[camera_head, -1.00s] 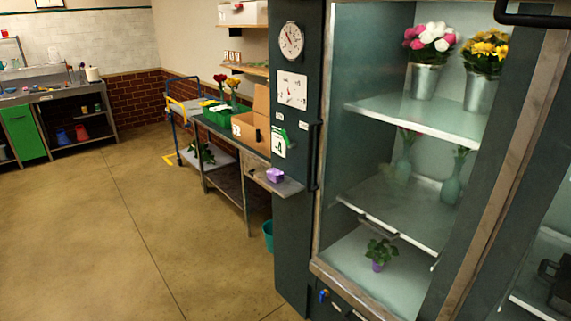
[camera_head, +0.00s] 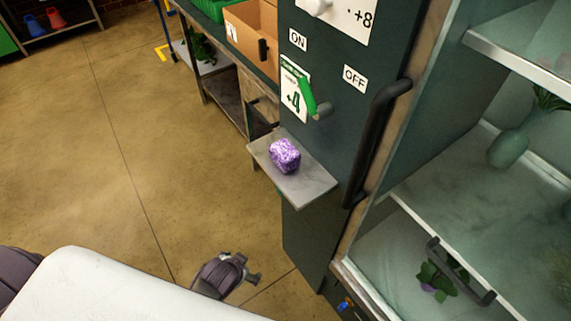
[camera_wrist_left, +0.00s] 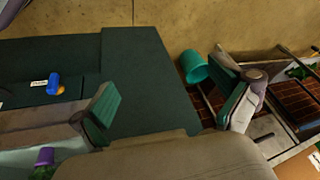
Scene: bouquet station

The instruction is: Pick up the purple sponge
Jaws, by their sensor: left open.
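The purple sponge (camera_head: 285,155), a small speckled block, rests on a little grey shelf (camera_head: 308,184) that juts from the side of the dark cabinet. My left gripper (camera_head: 232,276) is below and left of the sponge in the head view, apart from it. In the left wrist view, its two fingers (camera_wrist_left: 172,104) are spread wide with nothing between them but the dark cabinet behind. I cannot make out the sponge in the wrist view. My right gripper is not in view.
The dark cabinet has a black vertical handle (camera_head: 376,140) and a green lever (camera_head: 313,100) near the shelf. Glass shelves with a teal vase (camera_head: 510,148) are at right. A workbench with a cardboard box (camera_head: 252,38) stands behind. A teal bucket (camera_wrist_left: 193,66) is below. The floor at left is clear.

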